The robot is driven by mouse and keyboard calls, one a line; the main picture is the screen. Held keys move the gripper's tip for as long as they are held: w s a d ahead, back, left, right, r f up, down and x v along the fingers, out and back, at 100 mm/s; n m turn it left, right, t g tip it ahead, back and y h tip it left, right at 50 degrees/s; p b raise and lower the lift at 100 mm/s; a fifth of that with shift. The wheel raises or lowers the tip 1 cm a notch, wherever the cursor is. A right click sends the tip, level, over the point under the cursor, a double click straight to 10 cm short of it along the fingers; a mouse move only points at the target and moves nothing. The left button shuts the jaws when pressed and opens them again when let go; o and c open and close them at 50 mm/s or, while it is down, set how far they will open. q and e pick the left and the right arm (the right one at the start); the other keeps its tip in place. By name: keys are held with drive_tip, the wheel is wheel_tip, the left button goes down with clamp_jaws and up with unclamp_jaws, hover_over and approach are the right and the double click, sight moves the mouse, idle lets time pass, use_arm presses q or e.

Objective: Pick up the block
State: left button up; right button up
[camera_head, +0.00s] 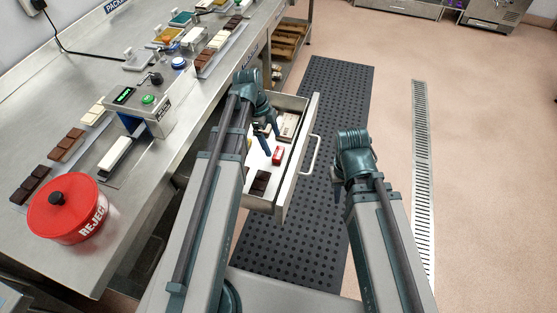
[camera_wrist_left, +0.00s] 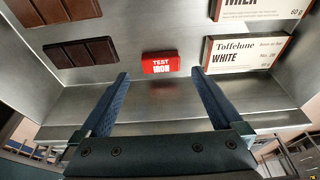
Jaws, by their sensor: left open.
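The block is a small red block (camera_wrist_left: 160,63) marked "TEST IRON", lying on the floor of an open drawer. It also shows in the head view (camera_head: 277,155). My left gripper (camera_wrist_left: 160,82) is open and empty above the drawer, with its two fingers pointing toward the block and apart from it. In the head view the left gripper (camera_head: 268,139) hangs over the drawer (camera_head: 302,160).
Dark chocolate bars (camera_wrist_left: 82,52) lie left of the block and wrapped boxes (camera_wrist_left: 248,54) lie right of it. The drawer has raised metal walls and a front handle (camera_head: 313,154).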

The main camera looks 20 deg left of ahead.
sight(278, 152)
use_arm(q)
drive_tip(key=shift+b+x, duration=2.45)
drive_tip(key=shift+x, duration=0.35)
drive_tip(key=shift+w+d+r, duration=0.1)
drive_tip(key=shift+d+r, duration=0.05)
drive_tip(key=shift+d, duration=0.05)
drive_tip(key=shift+c, duration=0.2)
drive_tip(key=c, duration=1.2)
